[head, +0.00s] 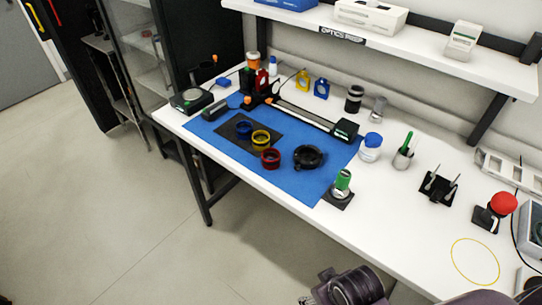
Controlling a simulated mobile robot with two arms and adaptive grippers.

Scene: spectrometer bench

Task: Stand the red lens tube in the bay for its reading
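A short red ring-shaped tube (270,158), which looks like the red lens tube, rests on the blue mat (205,130) near the front corner of a dark plate. A blue ring (243,130) and a yellow ring (261,139) rest on that dark plate (232,143). A black rail instrument (344,130) lies at the back of the mat. A round black holder (308,157) is to the right of the red tube. I cannot tell which part is the bay. Neither gripper's fingers show; only dark arm parts of mine appear at the bottom edge, away from the tube.
A green-topped metal cylinder (342,182) stands on a dark pad at the bench's front edge. A yellow loop (475,261) lies on open bench.

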